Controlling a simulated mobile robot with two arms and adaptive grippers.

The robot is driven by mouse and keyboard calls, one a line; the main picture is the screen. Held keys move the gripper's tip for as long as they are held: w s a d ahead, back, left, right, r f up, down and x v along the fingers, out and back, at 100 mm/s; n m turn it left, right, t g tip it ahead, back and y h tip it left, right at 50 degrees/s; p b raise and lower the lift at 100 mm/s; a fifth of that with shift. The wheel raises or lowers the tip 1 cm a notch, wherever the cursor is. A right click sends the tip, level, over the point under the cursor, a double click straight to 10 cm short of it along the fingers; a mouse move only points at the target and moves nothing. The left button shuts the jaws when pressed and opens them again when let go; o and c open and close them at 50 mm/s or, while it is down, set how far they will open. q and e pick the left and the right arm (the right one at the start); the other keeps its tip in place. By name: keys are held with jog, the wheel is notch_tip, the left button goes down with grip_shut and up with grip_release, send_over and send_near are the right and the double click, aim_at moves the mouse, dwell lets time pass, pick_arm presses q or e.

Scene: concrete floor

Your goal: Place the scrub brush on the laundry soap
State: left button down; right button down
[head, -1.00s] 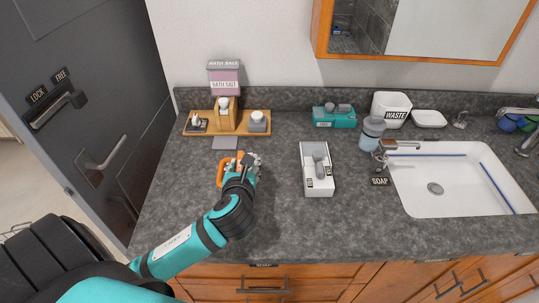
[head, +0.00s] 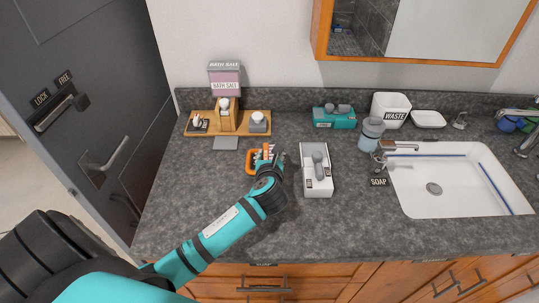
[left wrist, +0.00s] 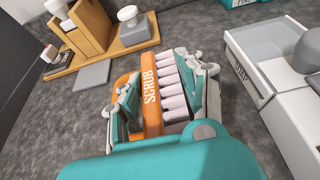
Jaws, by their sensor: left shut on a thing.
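The scrub brush (head: 250,162) is orange with pale pink bristles. In the left wrist view its body (left wrist: 150,88) reads SCRUB. My left gripper (head: 270,158) is shut on it, with one finger on each side, also in the left wrist view (left wrist: 165,80). I cannot tell whether the brush touches the counter. I cannot tell for sure which thing is the laundry soap. A white tray (head: 320,186) with a grey knobbed piece is just right of the gripper. A teal box (head: 335,123) with grey items on top stands at the back. My right gripper is not in view.
A wooden stand (head: 258,128) with bottles and a pink bath salt box (head: 225,82) are at the back left. A grey flat piece (head: 226,143) lies before it. A white sink (head: 460,190), SOAP sign (head: 378,182) and waste bin (head: 390,104) are right. The front-left counter is clear.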

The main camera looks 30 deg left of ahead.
pick_arm(q)
jog(key=c, duration=0.8)
grip_release()
jog(key=shift+f, duration=0.1)
